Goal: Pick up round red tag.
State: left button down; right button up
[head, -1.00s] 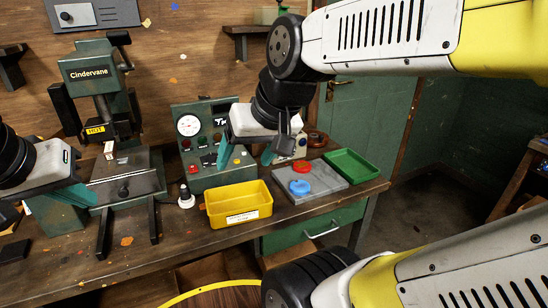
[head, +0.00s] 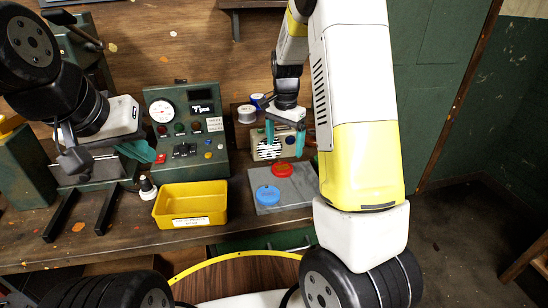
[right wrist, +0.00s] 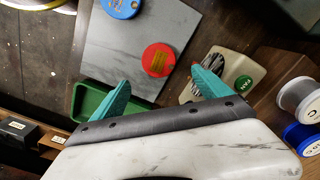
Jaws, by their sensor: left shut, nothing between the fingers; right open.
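The round red tag (head: 283,170) lies flat on the grey slab (head: 302,197), behind the round blue tag (head: 268,195). The red tag also shows in the right wrist view (right wrist: 158,60), with the blue tag (right wrist: 120,6) at the top edge. My right gripper (head: 285,140) is open and empty, pointing down above the back of the slab. In the right wrist view the red tag lies just beyond the gap between its fingertips (right wrist: 160,78). My left gripper (head: 142,152) is shut and empty in front of the control panel, far left of the tags.
A yellow bin (head: 190,205) stands left of the slab. A beige box with a striped grille (head: 267,148) and wire spools (head: 247,115) stand behind it. A green tray (right wrist: 92,103) lies beside the slab, mostly hidden by my right arm in the head view. The control panel (head: 187,130) stands at the back.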

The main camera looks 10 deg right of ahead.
aim_at(282, 167)
jog(key=f, duration=0.7)
jog(key=shift+s+a+f, duration=0.3)
jog(key=shift+f, duration=0.05)
jog(key=c, duration=1.5)
jog(key=shift+o, duration=0.2)
jog(key=shift+r, duration=0.15)
